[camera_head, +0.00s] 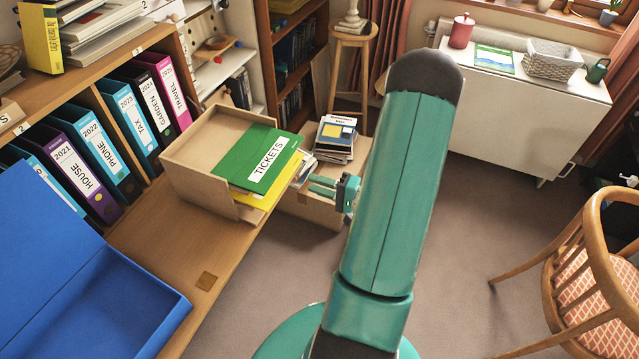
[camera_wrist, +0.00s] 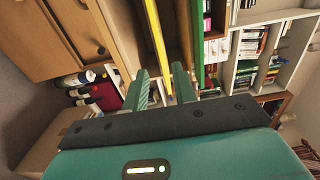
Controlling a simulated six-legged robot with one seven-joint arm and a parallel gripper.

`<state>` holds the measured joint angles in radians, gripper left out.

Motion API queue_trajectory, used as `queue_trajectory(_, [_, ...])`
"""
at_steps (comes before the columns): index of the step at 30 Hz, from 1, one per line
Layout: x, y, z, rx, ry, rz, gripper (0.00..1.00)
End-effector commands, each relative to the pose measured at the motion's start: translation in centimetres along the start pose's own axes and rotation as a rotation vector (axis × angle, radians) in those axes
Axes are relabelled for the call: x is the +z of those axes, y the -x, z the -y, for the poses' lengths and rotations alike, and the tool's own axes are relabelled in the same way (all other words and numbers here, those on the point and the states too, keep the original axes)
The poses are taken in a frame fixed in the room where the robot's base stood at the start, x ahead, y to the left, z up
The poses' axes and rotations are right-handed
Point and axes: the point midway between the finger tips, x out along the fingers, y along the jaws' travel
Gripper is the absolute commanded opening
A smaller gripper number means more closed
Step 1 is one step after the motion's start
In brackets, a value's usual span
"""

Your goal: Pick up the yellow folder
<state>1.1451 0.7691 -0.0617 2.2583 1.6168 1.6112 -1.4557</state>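The yellow folder (camera_head: 266,190) lies under the green TICKETS folder (camera_head: 256,158) in an open cardboard box (camera_head: 206,147) on the wooden desk, with its edge sticking out. In the wrist view the yellow folder (camera_wrist: 157,32) is a thin upright strip lined up between my fingers, and the green folder (camera_wrist: 197,42) is right of it. My gripper (camera_head: 322,186) is just right of the box, fingers pointing left. In the wrist view its fingers (camera_wrist: 160,78) are apart. I cannot tell whether the folder's edge is inside the gap or just beyond it.
Several binders (camera_head: 122,120) stand on the shelf behind the box. An open blue box (camera_head: 110,305) is at the desk's front left. Stacked books (camera_head: 334,138) sit on a lower surface (camera_head: 305,205) behind my gripper. A wooden chair (camera_head: 570,270) stands right; the carpet between is clear.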

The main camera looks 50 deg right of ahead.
Motion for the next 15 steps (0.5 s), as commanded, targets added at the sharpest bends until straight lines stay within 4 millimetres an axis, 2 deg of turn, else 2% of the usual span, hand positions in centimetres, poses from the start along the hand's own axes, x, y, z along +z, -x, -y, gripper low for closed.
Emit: queue_trajectory(15, [0.0,-5.7,0.0,0.002,-0.002,0.003,0.27])
